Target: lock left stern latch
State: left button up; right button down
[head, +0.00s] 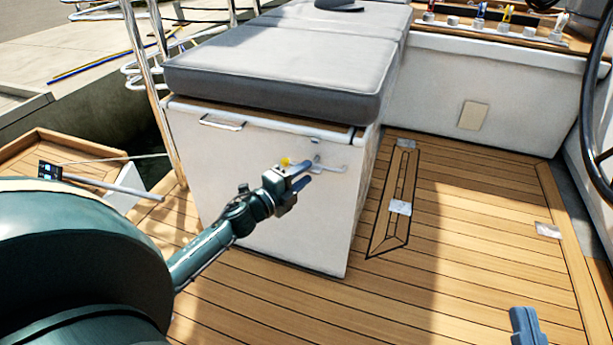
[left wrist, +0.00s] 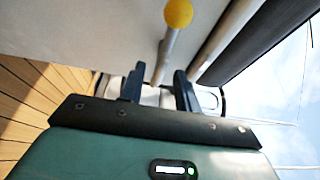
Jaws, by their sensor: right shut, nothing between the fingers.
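The stern latch is a metal lever with a yellow ball knob (head: 285,161) on the upper front of the white locker (head: 260,215). Its bright bar (head: 332,168) runs along the panel to the right. My left gripper (head: 307,174) is at the latch, its fingers pointing right, just beside the knob. In the left wrist view the yellow knob (left wrist: 178,13) and its rod stand beyond the parted fingers (left wrist: 159,88). The rod's lower end shows in the gap; I cannot tell whether a finger touches it. My right gripper (head: 527,325) is shut and empty at the lower right, above the deck.
A grey cushion (head: 290,62) overhangs the locker top. A grab handle (head: 222,123) is on the locker's left side. Steel rails (head: 140,65) stand to the left. A steering wheel (head: 590,110) is at the right edge. The teak deck (head: 455,210) is mostly clear.

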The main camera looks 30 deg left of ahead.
pick_arm(q)
jog(key=shift+w+d, duration=0.15)
jog(key=shift+w, duration=0.7)
jog(key=shift+c, duration=0.2)
grip_shut()
